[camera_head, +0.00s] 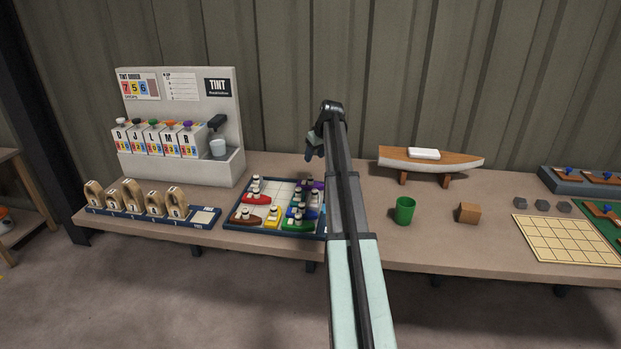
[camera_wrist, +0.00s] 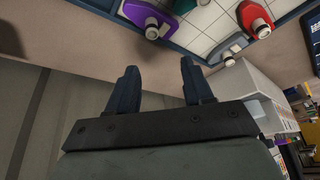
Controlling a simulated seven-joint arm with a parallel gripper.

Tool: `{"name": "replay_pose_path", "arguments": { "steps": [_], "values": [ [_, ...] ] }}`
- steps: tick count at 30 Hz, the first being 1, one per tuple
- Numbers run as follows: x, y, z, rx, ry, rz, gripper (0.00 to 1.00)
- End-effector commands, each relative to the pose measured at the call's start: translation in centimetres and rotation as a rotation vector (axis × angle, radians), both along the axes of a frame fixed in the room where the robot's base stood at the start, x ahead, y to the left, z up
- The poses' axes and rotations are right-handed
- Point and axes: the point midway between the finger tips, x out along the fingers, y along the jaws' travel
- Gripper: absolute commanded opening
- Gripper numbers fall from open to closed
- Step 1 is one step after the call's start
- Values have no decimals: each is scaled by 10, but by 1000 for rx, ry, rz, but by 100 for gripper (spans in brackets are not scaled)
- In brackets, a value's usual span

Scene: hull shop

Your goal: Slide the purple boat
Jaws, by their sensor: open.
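The purple boat (camera_head: 318,184) sits at the back right corner of a blue-rimmed tray (camera_head: 268,232) with a white grid, partly hidden behind my arm. In the wrist view the purple boat (camera_wrist: 142,14) with its white cabin lies at the top, beyond the fingertips. My gripper (camera_head: 313,148) is raised above the back of the bench, behind the tray. In the wrist view my gripper (camera_wrist: 160,77) is open and empty, with its fingers apart from the boat.
Other boats share the tray, among them a red one (camera_head: 249,214), a yellow one (camera_head: 272,217) and a green one (camera_head: 298,224). A tint dispenser (camera_head: 230,160) stands left. A green cup (camera_head: 404,211), a wooden block (camera_head: 468,213) and a model hull (camera_head: 450,161) stand right.

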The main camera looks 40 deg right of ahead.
Motion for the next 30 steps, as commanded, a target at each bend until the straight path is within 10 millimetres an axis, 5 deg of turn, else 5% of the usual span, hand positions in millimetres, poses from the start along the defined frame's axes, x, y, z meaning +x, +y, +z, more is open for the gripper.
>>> {"name": "replay_pose_path", "arguments": {
  "steps": [8,30],
  "values": [
    [-3,-12,-11,-7,28,0,51],
    [41,-12,-116,-6,25,0,51]
  ]
}}
